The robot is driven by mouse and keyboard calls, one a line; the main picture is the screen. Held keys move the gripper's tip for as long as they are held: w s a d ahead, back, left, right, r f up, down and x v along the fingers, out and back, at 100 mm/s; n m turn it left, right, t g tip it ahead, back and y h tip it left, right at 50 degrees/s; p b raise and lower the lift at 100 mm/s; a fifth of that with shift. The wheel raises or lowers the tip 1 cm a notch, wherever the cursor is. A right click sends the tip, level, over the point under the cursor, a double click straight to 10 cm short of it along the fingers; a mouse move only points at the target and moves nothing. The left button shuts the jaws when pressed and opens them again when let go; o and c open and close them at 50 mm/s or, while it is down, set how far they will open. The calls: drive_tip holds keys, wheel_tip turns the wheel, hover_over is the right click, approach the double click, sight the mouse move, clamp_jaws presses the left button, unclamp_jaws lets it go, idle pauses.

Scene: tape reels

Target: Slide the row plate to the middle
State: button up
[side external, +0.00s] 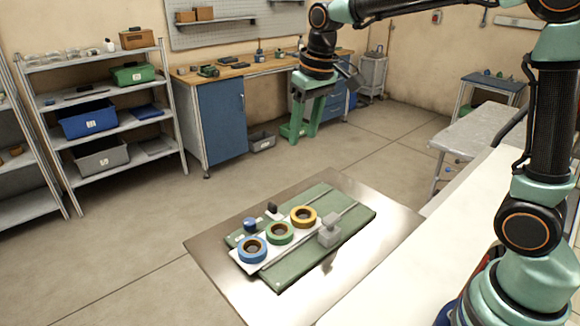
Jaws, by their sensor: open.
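The white row plate (270,251) lies on a green base (345,224) with rails, toward the base's left part. It carries a row of three tape reels: blue (252,250), green (280,233) and yellow (303,217). A small dark knob (272,208) stands on a white tab at the plate's far side. A grey block (329,231) stands on the base to the right of the plate. My gripper (303,137) hangs high above and behind the base, fingers down. It is open and empty, apart from everything.
A blue round piece (250,225) sits at the base's far left edge. The base lies on a shiny metal table top (215,245) with bare room around it. A white surface (400,270) lies to the right. Shelves (110,110) and a workbench (225,115) stand farther back.

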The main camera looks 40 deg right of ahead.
sight(273, 204)
drive_tip(key=w+a+f+g, duration=0.2)
drive_tip(key=w+f, duration=0.7)
drive_tip(key=f, duration=0.1)
wheel_tip(273, 204, down, 12)
drive_tip(key=shift+f, duration=0.1)
clamp_jaws()
idle(1.5)
